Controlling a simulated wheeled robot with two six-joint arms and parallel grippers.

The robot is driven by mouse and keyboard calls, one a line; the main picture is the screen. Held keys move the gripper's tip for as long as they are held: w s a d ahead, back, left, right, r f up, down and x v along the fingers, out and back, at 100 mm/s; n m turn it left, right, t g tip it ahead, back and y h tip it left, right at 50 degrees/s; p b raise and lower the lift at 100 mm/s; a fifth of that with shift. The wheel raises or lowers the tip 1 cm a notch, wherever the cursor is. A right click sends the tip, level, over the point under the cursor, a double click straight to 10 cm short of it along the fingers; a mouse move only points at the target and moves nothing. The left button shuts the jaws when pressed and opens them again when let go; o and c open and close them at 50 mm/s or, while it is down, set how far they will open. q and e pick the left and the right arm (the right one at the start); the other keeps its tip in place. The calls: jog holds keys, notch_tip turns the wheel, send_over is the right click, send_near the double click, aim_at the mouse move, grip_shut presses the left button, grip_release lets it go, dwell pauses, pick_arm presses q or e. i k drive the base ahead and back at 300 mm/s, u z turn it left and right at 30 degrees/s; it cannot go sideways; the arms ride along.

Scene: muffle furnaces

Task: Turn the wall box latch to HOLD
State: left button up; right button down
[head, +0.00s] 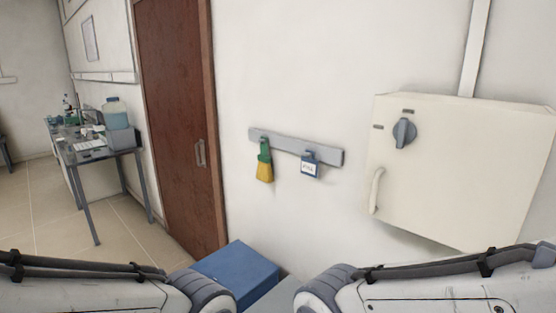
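The wall box (460,165) is a cream cabinet on the wall at the right of the head view, with its door shut. Its latch (404,132) is a grey-blue knob near the upper left of the front, its grip close to upright. Small dark labels sit above it and to its left, too small to read. A pale curved handle (376,191) is below the latch at the left edge. Both my arms come in along the bottom of the view. Neither gripper shows, and nothing touches the box.
A blue box (237,272) stands low between my arms. A brown door (175,110) and a cluttered table (110,154) are further left.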

aim_at(404, 131)
jog(key=u, duration=1.45)
jog(key=k, duration=0.65)
jog(key=z, duration=1.25)
